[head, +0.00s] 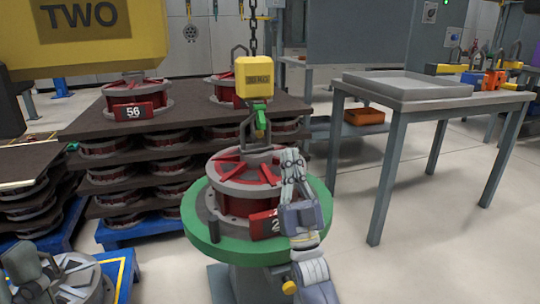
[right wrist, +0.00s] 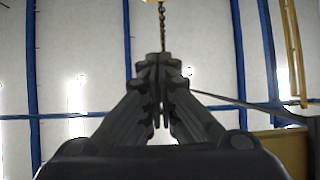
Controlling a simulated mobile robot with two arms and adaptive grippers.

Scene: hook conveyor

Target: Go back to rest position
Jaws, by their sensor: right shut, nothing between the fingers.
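My right gripper (head: 292,160) points upward in front of the right side of the red and grey wheel-like part (head: 240,185) on the green round stand (head: 205,245). Its fingers are together and empty. In the right wrist view its fingertips (right wrist: 160,62) meet, with ceiling and chain behind. A dark grey piece at the lower left of the head view looks like my left gripper (head: 30,265); its fingers cannot be made out.
A yellow hoist block (head: 253,77) hangs on a chain, its green hook (head: 260,122) at the part's handle. Stacked parts on dark boards (head: 85,122) stand left. A grey table (head: 400,97) with a shallow tray stands right. Floor between stand and table looks clear.

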